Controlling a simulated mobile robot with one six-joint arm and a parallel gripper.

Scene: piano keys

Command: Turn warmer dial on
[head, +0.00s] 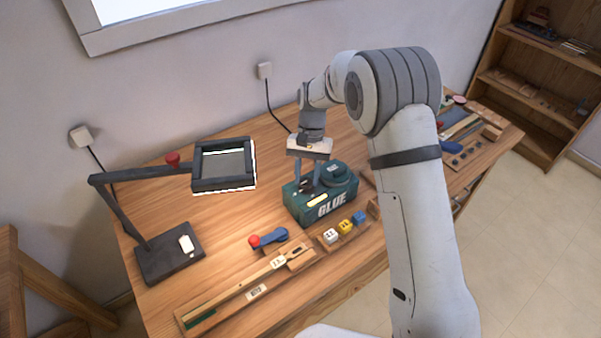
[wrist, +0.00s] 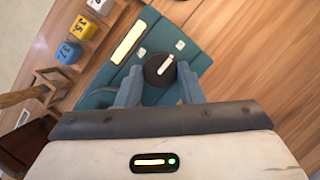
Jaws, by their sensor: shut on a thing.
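The glue warmer is a dark green box (head: 301,209) marked "GLUE" on the wooden table in the head view, with a round lid on its right part. In the wrist view its top (wrist: 110,77) shows a lit yellow strip and a round black dial (wrist: 159,69) with a white pointer line. My gripper (head: 308,188) points down over the box. In the wrist view its two blue-grey fingers (wrist: 159,84) stand on either side of the dial and are shut on it. The finger contact points are partly hidden.
A magnifier lamp (head: 223,167) stands left of the warmer. A red-knobbed blue tool (head: 268,238) and white, yellow and blue cubes (head: 345,227) lie in front. A long wooden rail (head: 240,287) runs along the front edge. Bare table (head: 190,220) lies left of the warmer.

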